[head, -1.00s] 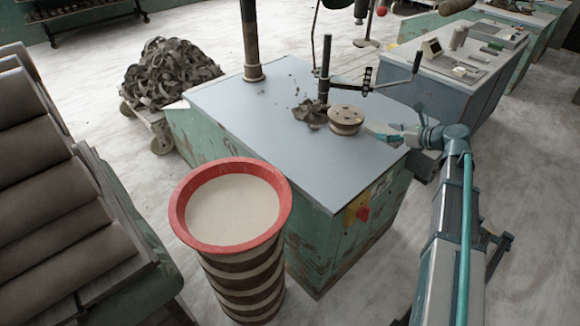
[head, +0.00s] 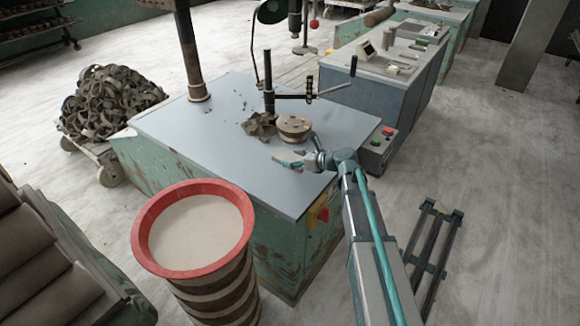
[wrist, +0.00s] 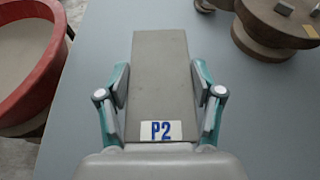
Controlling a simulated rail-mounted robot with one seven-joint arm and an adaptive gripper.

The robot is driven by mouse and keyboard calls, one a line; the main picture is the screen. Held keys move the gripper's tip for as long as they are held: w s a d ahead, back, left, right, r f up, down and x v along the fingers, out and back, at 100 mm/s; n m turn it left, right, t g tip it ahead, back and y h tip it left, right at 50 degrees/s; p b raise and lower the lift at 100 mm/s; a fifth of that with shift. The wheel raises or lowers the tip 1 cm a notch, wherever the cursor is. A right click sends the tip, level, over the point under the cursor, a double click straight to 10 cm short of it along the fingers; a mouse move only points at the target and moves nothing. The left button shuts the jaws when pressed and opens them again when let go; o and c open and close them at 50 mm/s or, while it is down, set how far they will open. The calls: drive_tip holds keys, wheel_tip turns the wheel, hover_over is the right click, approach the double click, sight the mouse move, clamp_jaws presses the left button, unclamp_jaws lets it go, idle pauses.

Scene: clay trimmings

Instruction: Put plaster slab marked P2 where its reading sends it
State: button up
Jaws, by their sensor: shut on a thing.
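The plaster slab marked P2 (wrist: 161,75) is a flat grey block with a white label reading P2 in blue at its near end. My gripper (wrist: 160,98) is shut on the slab, one finger on each long side, in the wrist view. In the head view my gripper (head: 297,161) is above the right part of the grey-blue bench top (head: 225,130), in front of a round wooden turntable (head: 293,128). The slab is small there and its label cannot be read. No reading shows clearly in either view.
A red-rimmed drum (head: 150,250) with pale contents stands at the bench's front left; the rim shows in the wrist view (wrist: 55,75). Clay scraps (head: 259,125) lie beside the turntable. A control box (head: 377,150) is at right, with a console bench (head: 372,85) behind.

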sight(290, 173)
drive_tip(key=shift+a+f, duration=0.3)
drive_tip(key=shift+a, duration=0.05)
drive_tip(key=shift+a+f+p, duration=0.15)
drive_tip(key=shift+f+p, duration=0.1)
drive_tip(key=shift+f, duration=0.7)
drive_tip(key=shift+a+f+p, duration=0.1)
drive_tip(key=shift+f+p, duration=0.15)
drive_tip(key=shift+f, duration=0.7)
drive_tip(key=shift+f, duration=0.15)
drive_tip(key=o, duration=1.5)
drive_tip(key=shift+c, duration=0.2)
